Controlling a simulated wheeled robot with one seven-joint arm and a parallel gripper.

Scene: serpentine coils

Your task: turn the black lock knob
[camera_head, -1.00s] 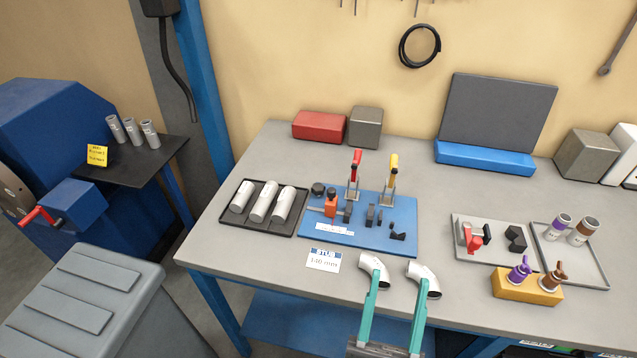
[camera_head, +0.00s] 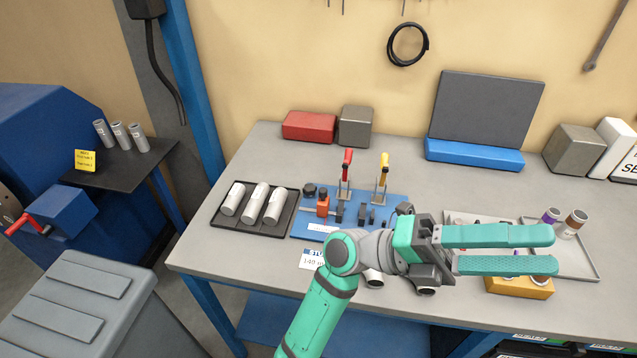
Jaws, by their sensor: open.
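A blue fixture plate (camera_head: 299,226) lies on the bench. At its back left sit a round black knob (camera_head: 309,190) and, beside it, an orange block (camera_head: 322,208) with a dark knob-like top (camera_head: 323,193). I cannot tell which is the lock knob. A red-handled clamp (camera_head: 347,163) and a yellow-handled clamp (camera_head: 383,168) stand upright behind. My gripper (camera_head: 553,250) is open and empty, fingers pointing right, well to the right of the plate. My arm hides the plate's front right part and much of the grey tray to the right.
A black tray (camera_head: 216,219) with white cylinders lies left of the plate. Two metal elbows (camera_head: 374,279) are partly hidden behind my arm. A yellow block (camera_head: 524,291) sits below my fingers, near a tray (camera_head: 592,270) with capped cylinders (camera_head: 572,223).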

